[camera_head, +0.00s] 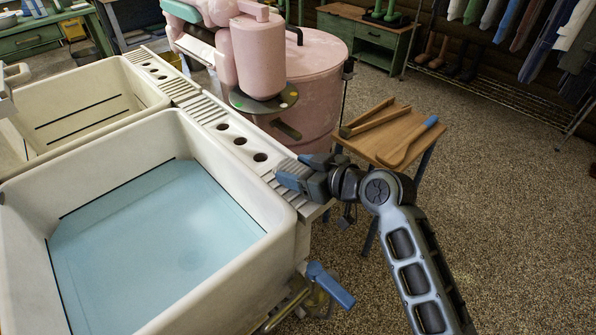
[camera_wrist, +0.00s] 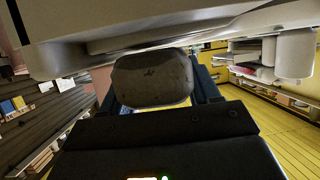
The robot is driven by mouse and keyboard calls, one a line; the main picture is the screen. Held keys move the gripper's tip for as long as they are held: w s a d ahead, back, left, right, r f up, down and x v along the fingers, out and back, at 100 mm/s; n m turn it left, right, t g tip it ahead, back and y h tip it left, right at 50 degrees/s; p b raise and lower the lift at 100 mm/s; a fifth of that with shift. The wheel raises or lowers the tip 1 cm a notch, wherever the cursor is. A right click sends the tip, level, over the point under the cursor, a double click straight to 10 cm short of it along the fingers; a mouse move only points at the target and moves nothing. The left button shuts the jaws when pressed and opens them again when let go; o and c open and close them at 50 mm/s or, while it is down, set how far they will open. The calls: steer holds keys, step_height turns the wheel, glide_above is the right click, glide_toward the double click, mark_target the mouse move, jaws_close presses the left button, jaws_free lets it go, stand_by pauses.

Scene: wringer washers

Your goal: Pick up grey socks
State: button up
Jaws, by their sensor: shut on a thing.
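My gripper (camera_head: 296,176) reaches to the ribbed ledge at the right side of the front sink in the head view. In the wrist view, a rounded dark grey bundle (camera_wrist: 152,80), which looks like the grey socks, sits between my two blue-grey fingers. My gripper is shut on it. The bundle is close to the pale underside or rim of a large fixture in the wrist view; I cannot tell whether they touch. In the head view the socks are not clearly distinguishable from my gripper.
The front sink (camera_head: 285,243) holds blue water; an empty sink (camera_head: 150,92) stands behind it. A pink wringer washer (camera_head: 318,75) stands behind the ledge. A small wooden table (camera_head: 372,142) holds wooden tools. A blue-handled valve (camera_head: 330,284) juts out below. Open floor lies right.

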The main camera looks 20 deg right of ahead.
mark_target(298, 168)
step_height(298, 168, up, 4)
steer(key=shift+f, duration=0.15)
steer(key=s+d+r, duration=0.5)
steer(key=d+r, duration=0.2)
steer(key=d, duration=0.3)
steer(key=shift+s+b, duration=0.3)
steer(key=shift+d, duration=0.15)
